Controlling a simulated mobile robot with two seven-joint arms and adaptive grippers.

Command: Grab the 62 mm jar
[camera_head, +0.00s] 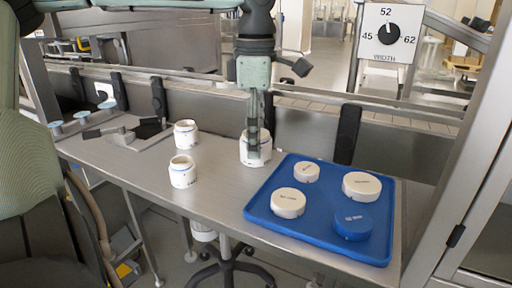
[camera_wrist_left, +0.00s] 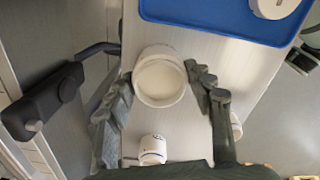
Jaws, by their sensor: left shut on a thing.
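Three white open-topped jars stand on the metal table. The largest, which I take by its size to be the 62 mm jar (camera_head: 264,153), stands upright just left of the blue tray. My left gripper (camera_head: 253,150) points down at it and is shut on it; one finger covers part of its front. In the left wrist view this jar (camera_wrist_left: 160,78) shows from above, with the fingers of my left gripper (camera_wrist_left: 160,92) on either side. A smaller jar (camera_head: 183,175) stands front left and another (camera_head: 186,134) behind it. My right gripper is not in view.
The blue tray (camera_head: 256,206) holds three white lids (camera_head: 362,186) and one blue lid (camera_head: 352,222). A metal fixture (camera_head: 122,135) sits at the table's left. A width dial (camera_head: 388,34) marked 45, 52 and 62 hangs at the back right; black uprights line the table's back edge.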

